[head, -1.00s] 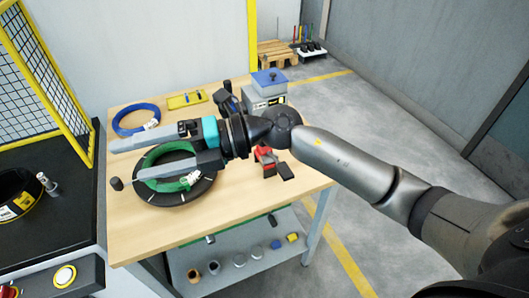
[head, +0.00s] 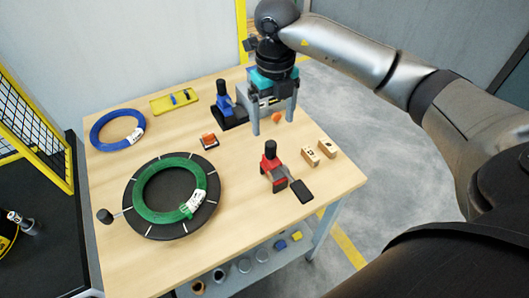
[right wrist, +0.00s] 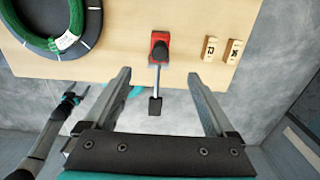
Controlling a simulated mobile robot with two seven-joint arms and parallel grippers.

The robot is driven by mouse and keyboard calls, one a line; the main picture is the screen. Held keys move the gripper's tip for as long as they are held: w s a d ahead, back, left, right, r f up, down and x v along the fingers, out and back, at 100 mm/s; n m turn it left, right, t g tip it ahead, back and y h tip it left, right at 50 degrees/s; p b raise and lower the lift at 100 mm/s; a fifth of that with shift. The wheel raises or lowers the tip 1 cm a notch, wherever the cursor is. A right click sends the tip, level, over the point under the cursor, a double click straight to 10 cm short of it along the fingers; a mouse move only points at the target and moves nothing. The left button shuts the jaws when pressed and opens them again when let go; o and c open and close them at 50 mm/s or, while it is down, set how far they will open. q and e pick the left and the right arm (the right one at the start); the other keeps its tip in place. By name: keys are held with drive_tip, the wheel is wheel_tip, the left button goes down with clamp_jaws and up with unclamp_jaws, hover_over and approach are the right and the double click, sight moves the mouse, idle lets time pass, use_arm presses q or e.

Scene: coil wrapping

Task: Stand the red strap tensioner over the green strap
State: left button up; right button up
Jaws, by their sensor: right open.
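The red strap tensioner (head: 272,168) stands on the table right of the coil, with a black knob on top and a black-ended lever toward the near right. The green strap (head: 143,198) is a coil lying on a round black plate (head: 170,233), with a white label on it. My right gripper (head: 273,126) points down, open and empty, apart from the tensioner. In the right wrist view the tensioner (right wrist: 160,50) appears between its spread fingers (right wrist: 158,73). What looks like my left arm shows at the lower left there; its gripper (right wrist: 75,98) is too small to read.
A blue coil (head: 118,129), a yellow tray (head: 175,101) and a blue tool (head: 223,103) are at the back. A small orange-topped item (head: 209,141) and two wooden blocks (head: 311,154) lie nearby. The table is clear between plate and tensioner.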

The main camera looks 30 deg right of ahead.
hover_over(273, 159)
wheel_tip(273, 159, down, 5)
wheel_tip(273, 159, down, 4)
drive_tip(key=shift+w+f, duration=0.1)
drive_tip(key=shift+f, duration=0.4)
wheel_tip(273, 159, down, 4)
drive_tip(key=shift+f, duration=0.5)
use_arm(q)
drive_tip(key=s, duration=0.3)
drive_tip(key=shift+s, duration=0.15)
drive_tip(key=shift+g, duration=0.3)
use_arm(e)
drive_tip(key=shift+c, duration=0.2)
drive_tip(key=shift+c, duration=0.8)
use_arm(q)
drive_tip(key=shift+s+f, duration=0.1)
drive_tip(key=shift+s, duration=0.05)
use_arm(e)
clamp_jaws()
